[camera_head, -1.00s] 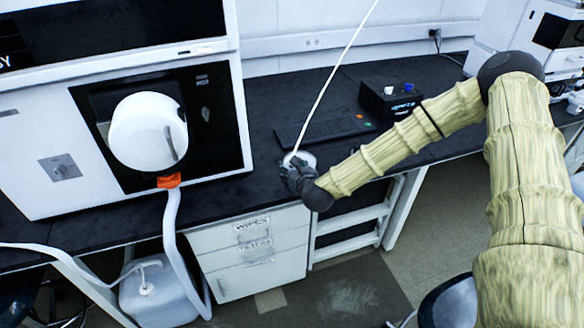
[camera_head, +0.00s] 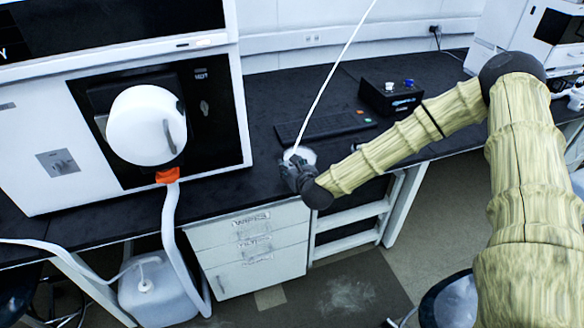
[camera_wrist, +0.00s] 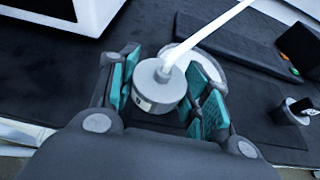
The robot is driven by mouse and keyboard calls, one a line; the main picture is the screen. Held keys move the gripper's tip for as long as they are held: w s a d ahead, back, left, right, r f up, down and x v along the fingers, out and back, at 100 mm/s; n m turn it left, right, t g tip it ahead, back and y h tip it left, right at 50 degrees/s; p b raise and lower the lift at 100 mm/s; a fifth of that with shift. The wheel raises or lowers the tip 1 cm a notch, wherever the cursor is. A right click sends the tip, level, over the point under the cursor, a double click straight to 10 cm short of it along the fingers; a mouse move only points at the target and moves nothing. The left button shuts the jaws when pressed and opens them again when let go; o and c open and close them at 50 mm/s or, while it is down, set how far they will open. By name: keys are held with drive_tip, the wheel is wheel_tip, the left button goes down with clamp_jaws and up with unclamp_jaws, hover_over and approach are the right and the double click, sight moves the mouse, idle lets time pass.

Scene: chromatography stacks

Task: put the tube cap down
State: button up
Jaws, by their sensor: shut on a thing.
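The tube cap (camera_wrist: 160,88) is a pale grey-white round piece with a white tube (camera_wrist: 215,35) rising from its top. My gripper (camera_wrist: 160,92) is shut on it, with teal pads on both sides. In the head view my gripper (camera_head: 297,175) is over the front part of the black bench, and the tube (camera_head: 328,85) runs up and out of the picture. A pale round object (camera_wrist: 205,62) shows just behind the cap, partly hidden by the cap and a finger. I cannot tell whether the cap touches anything below.
A white instrument (camera_head: 50,150) with a round white housing (camera_head: 147,127) stands left. A keyboard (camera_head: 325,127) and a black box (camera_head: 390,97) lie behind my gripper. The black bench (camera_head: 265,95) has clear room between the instrument and keyboard. A white jug (camera_head: 160,290) stands below.

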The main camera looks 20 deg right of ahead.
drive_tip(key=o, duration=1)
drive_tip(key=shift+f, duration=0.15)
drive_tip(key=shift+r, duration=0.2)
